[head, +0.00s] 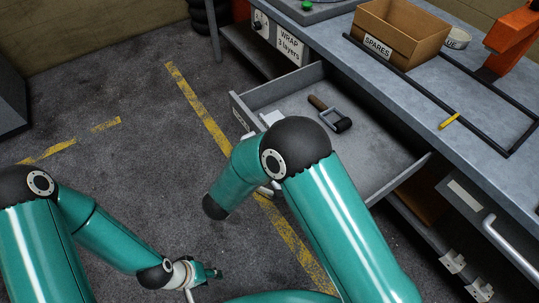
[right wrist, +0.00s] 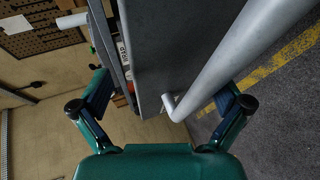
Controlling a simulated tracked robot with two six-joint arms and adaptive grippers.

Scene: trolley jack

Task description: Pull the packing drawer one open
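The grey packing drawer (head: 395,175) stands pulled out from under the bench in the head view, with its inside showing. A tool with a dark roller and a brown handle (head: 330,113) lies in it. My right arm hides much of the drawer's front. In the right wrist view, the drawer's grey front (right wrist: 165,45) and its silver bar handle (right wrist: 225,65) show ahead. My right gripper (right wrist: 163,88) has its fingers wide apart, with the handle in the gap between them in the picture. My left gripper (head: 205,273) is low over the floor, away from the drawer; its opening is unclear.
The bench top (head: 410,85) bears a cardboard box marked SPARES (head: 395,30), a black frame, a yellow item (head: 449,121) and an orange machine (head: 515,35). Another handle (head: 510,245) is at the lower right. The floor at left is clear, with yellow lines.

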